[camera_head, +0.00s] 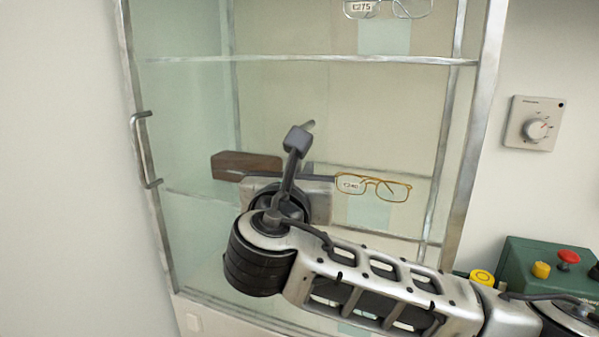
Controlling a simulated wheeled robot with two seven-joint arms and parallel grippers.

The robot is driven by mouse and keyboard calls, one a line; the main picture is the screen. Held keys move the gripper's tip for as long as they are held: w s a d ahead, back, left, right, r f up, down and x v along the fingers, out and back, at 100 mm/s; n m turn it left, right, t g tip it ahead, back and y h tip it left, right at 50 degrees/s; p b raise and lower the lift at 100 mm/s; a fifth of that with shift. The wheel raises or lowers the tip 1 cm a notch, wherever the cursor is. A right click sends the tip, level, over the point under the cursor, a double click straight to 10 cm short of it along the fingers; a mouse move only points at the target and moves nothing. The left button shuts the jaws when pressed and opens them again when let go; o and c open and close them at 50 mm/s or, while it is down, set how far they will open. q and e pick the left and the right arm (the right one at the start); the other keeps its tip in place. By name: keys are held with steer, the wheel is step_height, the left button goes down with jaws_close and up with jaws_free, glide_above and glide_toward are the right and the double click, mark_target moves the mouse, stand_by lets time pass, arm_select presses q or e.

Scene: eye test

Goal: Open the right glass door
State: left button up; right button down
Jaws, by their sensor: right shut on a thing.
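A metal-framed glass cabinet door carries a dark bar handle (146,150) on its left upright frame (133,80). The door looks shut, though clear glass makes this hard to judge. My right arm comes in from the lower right across the front of the cabinet. My right gripper (248,175) points left and is shut on a brown wood-coloured block (238,162). It is apart from the handle, to its right and slightly lower. Part of the fingers is hidden by my wrist. My left gripper is not in view.
Behind the glass are shelves (300,59) with gold-rimmed glasses (385,188) and another pair (388,8) at the top. A dial box (534,123) is on the right wall. A green button box (535,258) stands lower right. Left of the handle is bare wall.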

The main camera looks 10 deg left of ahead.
steer(key=c, duration=1.5)
jaws_free()
steer(key=shift+w, duration=0.1)
steer(key=shift+s+d+b, duration=0.15)
steer(key=shift+s+b, duration=0.25)
steer(key=shift+s, duration=3.6)
steer(key=shift+s+d+b, duration=0.15)
steer(key=shift+s+b, duration=0.2)
steer(key=shift+s, duration=3.65)
